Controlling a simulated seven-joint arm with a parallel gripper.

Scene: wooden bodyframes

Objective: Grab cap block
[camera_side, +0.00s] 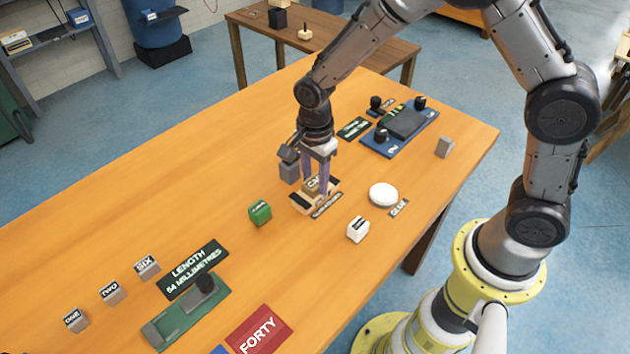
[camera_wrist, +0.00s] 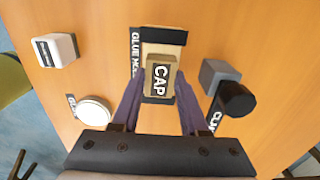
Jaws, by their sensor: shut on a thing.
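The cap block (camera_wrist: 161,78) is a small wooden block with a black label reading CAP. In the wrist view it sits between the purple fingers of my gripper (camera_wrist: 160,95), over a wooden holder (camera_wrist: 164,34) with dark ends beside a "GLUE" label. In the side view my gripper (camera_side: 315,178) points down with its fingers closed on the cap block (camera_side: 312,184). The holder (camera_side: 301,204) is directly below. Whether the block still touches the holder is hard to tell.
A grey block-like device (camera_side: 289,170) stands close left of my gripper. A green block (camera_side: 260,213), a white block (camera_side: 358,229) and a white disc (camera_side: 383,194) are near. Blocks labelled ONE, TWO and SIX (camera_side: 147,267) stand front left. The table's left middle is clear.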

